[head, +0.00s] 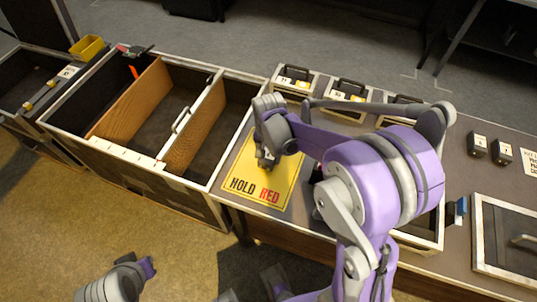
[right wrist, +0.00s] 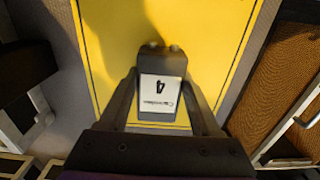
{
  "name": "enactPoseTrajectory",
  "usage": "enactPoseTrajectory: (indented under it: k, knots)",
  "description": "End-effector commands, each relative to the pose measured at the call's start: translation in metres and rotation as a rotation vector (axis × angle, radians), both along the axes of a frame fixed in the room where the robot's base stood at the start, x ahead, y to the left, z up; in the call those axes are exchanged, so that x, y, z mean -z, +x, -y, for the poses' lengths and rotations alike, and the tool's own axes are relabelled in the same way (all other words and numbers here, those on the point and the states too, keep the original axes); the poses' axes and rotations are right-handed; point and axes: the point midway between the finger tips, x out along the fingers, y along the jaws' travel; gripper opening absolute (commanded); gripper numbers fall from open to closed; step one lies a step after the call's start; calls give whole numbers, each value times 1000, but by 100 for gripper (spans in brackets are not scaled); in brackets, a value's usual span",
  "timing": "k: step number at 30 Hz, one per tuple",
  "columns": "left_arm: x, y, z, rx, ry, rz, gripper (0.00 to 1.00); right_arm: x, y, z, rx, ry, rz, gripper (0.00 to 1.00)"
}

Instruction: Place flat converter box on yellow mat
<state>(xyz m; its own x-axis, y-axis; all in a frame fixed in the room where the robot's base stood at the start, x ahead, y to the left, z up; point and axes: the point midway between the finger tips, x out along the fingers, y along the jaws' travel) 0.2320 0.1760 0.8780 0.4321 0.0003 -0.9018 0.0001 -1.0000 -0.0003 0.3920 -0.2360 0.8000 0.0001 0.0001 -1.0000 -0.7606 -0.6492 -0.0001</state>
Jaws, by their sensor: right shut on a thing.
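The yellow mat (head: 243,172) lies on the grey bench top, with "HOLD RED" printed at its near end. My right gripper (head: 266,160) is over the mat in the head view. The yellow mat (right wrist: 215,35) fills the background there. I cannot tell whether the box touches the mat. In the head view the box is hidden by my gripper.
An open crate with wooden dividers (head: 130,97) stands left of the mat. Several handled, labelled boxes, including one case (head: 296,78), line the back. Two small dark blocks (head: 502,152) and a framed tray (head: 510,235) are at the right. The mat's near part looks clear.

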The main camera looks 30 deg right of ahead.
Motion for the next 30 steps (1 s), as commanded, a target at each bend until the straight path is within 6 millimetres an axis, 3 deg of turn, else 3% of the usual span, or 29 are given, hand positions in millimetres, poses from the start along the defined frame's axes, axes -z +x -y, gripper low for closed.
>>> enactPoseTrajectory:
  k: [7,8,12,23,30]
  knots:
    - [4,-1,0,0,0,-1,0,4,0,0,0,0,0,0]
    - [4,-1,0,0,0,-2,0,4,0,0,0,0,0,66]
    - [3,-1,0,0,0,-1,0,3,0,0,0,0,0,92]
    - [0,0,0,0,0,0,0,0,0,0,0,0,0,95]
    - [-6,1,0,0,0,2,0,-37,0,0,0,0,0,95]
